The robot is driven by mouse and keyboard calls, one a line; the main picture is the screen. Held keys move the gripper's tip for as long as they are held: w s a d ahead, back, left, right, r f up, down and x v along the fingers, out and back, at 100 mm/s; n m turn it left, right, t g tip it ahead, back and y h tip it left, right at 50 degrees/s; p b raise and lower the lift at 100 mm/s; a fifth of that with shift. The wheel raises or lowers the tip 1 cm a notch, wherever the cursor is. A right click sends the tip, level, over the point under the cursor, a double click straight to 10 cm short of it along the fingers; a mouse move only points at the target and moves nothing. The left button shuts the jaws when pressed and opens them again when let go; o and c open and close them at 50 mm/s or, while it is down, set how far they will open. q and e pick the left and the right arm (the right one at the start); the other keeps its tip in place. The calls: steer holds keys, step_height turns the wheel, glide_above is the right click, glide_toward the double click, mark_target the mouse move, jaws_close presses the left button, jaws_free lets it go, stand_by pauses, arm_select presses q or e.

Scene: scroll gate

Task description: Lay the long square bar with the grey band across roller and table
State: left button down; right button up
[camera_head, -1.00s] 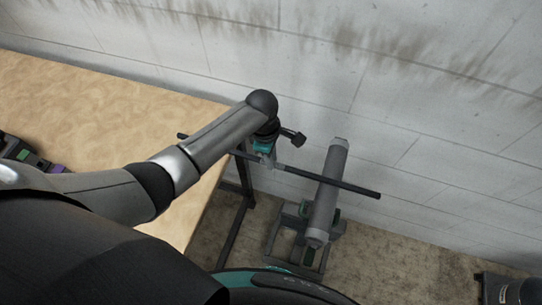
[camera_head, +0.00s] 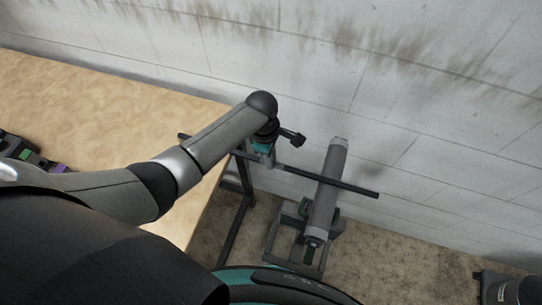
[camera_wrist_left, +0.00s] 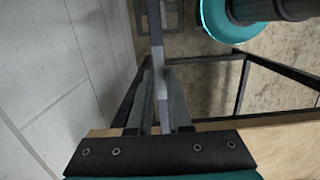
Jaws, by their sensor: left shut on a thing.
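The long dark square bar (camera_head: 345,185) runs from the table's right edge, past my left gripper, across the roller. Its left end shows over the table (camera_head: 120,105). The grey roller (camera_head: 325,205) stands tilted in the picture, right of the table, and the bar crosses over its upper half. I cannot tell whether bar and roller or table touch. My left gripper (camera_head: 266,160) is shut on the bar between table and roller. The left wrist view shows the bar (camera_wrist_left: 157,45) between the fingers (camera_wrist_left: 155,100). The grey band is not clearly made out. My right gripper is out of view.
A light wall (camera_head: 430,90) runs close behind table and roller. The roller's stand (camera_head: 290,235) is on the brown floor (camera_head: 390,260). Dark tool-like items (camera_head: 25,152) lie at the table's left. A dark object (camera_head: 500,288) stands at the lower right.

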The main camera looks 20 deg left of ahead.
arm_select(q)
steer(key=shift+w, duration=0.1)
stand_by(0.4)
steer(key=c, duration=0.8)
jaws_free()
steer(key=shift+o, duration=0.2)
steer(key=shift+s+f, duration=0.1)
steer(key=shift+s, duration=0.1)
step_height(320, 180, up, 15)
steer(key=a+p, duration=0.1)
steer(key=p, duration=0.2)
steer(key=shift+w+a+r, duration=0.15)
steer(key=shift+a+r, duration=0.05)
steer(key=shift+a, duration=0.05)
steer(key=shift+f, duration=0.1)
